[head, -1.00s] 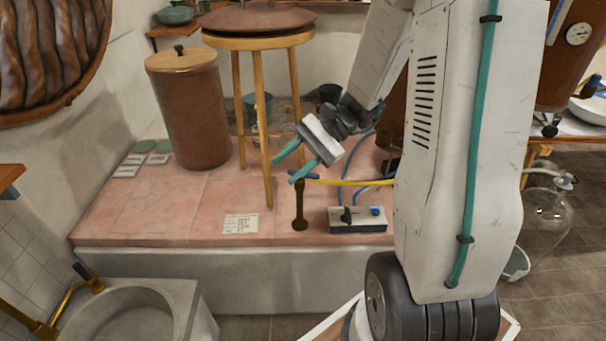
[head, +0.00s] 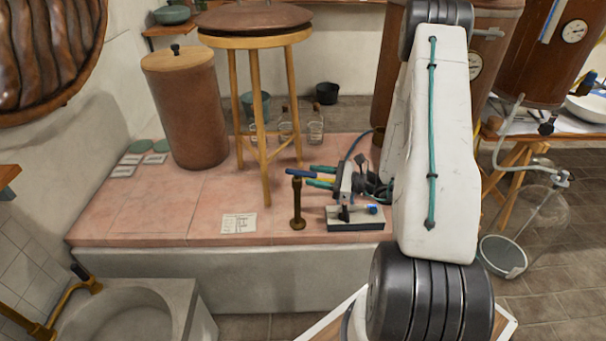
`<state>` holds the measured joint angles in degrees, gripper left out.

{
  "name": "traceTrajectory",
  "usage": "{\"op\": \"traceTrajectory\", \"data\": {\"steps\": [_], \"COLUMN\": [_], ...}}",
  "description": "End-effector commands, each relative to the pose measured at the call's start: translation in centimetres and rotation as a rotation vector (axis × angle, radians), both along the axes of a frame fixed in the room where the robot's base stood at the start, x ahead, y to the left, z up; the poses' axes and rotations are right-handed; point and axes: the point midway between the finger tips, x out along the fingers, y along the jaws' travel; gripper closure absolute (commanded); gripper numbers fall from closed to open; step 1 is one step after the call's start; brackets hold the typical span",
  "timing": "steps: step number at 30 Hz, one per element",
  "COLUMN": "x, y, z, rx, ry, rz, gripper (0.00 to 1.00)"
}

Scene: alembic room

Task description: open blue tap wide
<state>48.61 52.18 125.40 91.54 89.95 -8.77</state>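The blue tap is a blue bar handle (head: 298,173) on top of a brown metal post (head: 298,205), which stands upright on the pink tiled platform. The handle lies crosswise, running left to right. My gripper (head: 311,175) is just right of the post, level with the handle and pointing left. Its two teal fingers are apart, one above the other in the picture. The handle's right end appears between or right beside the fingertips; I cannot tell whether they touch. A yellow hose behind the tap is mostly hidden by my gripper.
A grey box (head: 348,224) with a black lever and blue button sits just below my gripper. A wooden stool (head: 264,150) stands behind left, with glass bottles (head: 315,128) behind. A paper card (head: 238,223) lies left of the post.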

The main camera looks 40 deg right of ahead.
Motion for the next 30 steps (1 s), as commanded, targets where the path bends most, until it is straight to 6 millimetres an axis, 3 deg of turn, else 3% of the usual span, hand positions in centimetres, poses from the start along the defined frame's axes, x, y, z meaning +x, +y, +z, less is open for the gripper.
{"op": "traceTrajectory", "data": {"steps": [7, 18, 19, 23, 30], "x": [2.7, 3.3, 3.3, 3.3, 3.3], "y": [2.3, 2.8, 2.8, 2.8, 2.8], "z": [0.0, 0.0, 0.0, 0.0, 0.0], "rx": [-0.001, -0.001, -0.001, -0.001, -0.001], "ry": [0.000, 0.000, 0.000, 0.000, -0.001], "rz": [0.004, 0.002, 0.002, 0.002, -0.005], "gripper": [0.61, 0.61, 0.64, 1.00, 1.00]}}
